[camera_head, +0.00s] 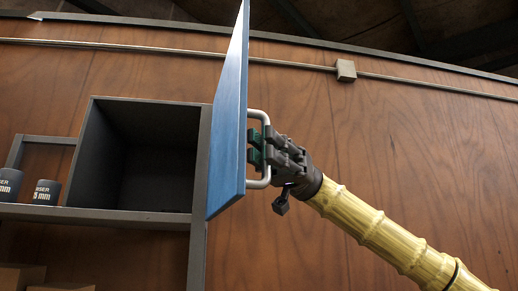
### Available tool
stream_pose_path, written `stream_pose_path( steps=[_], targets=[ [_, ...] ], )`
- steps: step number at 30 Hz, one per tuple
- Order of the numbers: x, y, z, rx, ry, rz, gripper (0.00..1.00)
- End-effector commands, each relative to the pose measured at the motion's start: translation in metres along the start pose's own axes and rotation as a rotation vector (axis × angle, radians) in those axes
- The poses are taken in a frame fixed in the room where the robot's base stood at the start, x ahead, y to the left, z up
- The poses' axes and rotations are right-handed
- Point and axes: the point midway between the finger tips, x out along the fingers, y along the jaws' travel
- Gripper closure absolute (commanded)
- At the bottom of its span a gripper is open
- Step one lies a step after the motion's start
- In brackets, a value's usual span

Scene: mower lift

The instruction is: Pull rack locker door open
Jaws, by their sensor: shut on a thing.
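The blue locker door (229,118) stands swung wide open, seen nearly edge-on, at the right side of a dark grey locker box (93,150). The inside of the box shows dark and looks empty. A pale metal bar handle (266,180) is on the door's right-hand face. My gripper (266,150) is shut on this handle, with its green-padded fingers around the bar. My yellow arm reaches in from the lower right.
A grey shelf (110,215) runs under the locker, with dark cylinders (46,192) at the left. Cardboard boxes (22,275) sit below. A wood panel wall (400,130) with a conduit and small junction box (346,71) is behind.

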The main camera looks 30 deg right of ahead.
Motion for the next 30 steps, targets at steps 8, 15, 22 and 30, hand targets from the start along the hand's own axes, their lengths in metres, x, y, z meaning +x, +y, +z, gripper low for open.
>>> stream_pose_path(
  steps=[8, 15, 22, 30],
  targets=[
    [-0.001, 0.000, -0.003, -0.002, 0.004, 0.003, 0.79],
    [0.000, 0.000, -0.001, -0.001, 0.002, 0.002, 0.79],
    [-0.010, 0.000, -0.001, -0.001, 0.003, 0.002, 0.79],
    [-0.056, 0.001, -0.001, -0.001, 0.004, 0.003, 0.79]
  ],
)
